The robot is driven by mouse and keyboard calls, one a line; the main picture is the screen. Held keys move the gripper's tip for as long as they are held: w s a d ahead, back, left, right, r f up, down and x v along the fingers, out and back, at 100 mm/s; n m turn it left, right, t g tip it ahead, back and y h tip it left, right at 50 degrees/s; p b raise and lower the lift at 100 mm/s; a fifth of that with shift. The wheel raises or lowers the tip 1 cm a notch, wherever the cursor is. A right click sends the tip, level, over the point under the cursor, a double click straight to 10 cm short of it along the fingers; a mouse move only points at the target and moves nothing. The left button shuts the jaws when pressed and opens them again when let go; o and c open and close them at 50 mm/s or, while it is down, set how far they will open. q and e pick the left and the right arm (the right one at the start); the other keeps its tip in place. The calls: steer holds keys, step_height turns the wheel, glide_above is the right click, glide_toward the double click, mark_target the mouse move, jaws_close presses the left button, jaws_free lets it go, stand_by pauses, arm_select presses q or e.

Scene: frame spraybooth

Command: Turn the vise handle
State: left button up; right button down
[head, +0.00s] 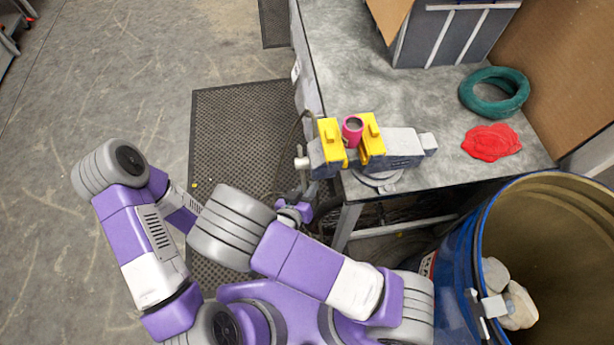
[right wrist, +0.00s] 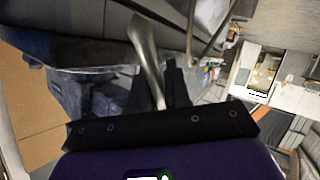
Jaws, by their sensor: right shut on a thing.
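The vise (head: 400,148) is mounted at the near left edge of the workbench. Its yellow jaw pads (head: 330,132) have a pink hollow cylinder (head: 352,128) standing between them. My right gripper (head: 303,192) is beside and below the screw end of the vise, just off the bench edge. In the right wrist view, the vise handle (right wrist: 147,50), a smooth metal bar, runs down between the dark fingers of the right gripper, which is shut on it. My left arm bends in at the left, and its gripper is hidden behind my right arm.
The workbench (head: 345,50) also bears a teal ring (head: 493,93), a red cloth-like patch (head: 491,142) and a grey bin (head: 445,38). A black mat (head: 240,120) lies on open floor at left.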

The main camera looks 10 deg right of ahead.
steer(key=shift+s+a+r+n+g+p, duration=0.15)
steer(key=shift+s+g+p, duration=0.25)
steer(key=shift+p, duration=0.55)
steer(key=shift+s+d+r+n+g+p, duration=0.1)
steer(key=shift+s+r+n+g+p, duration=0.15)
steer(key=shift+g+p, duration=0.45)
steer(key=c, duration=1.2)
jaws_free()
steer(key=shift+o, duration=0.2)
steer(key=p+v, duration=0.1)
steer(key=v, duration=0.6)
steer(key=shift+s+r+p, duration=0.15)
steer(key=shift+s+p, duration=0.2)
steer(key=shift+c, duration=0.3)
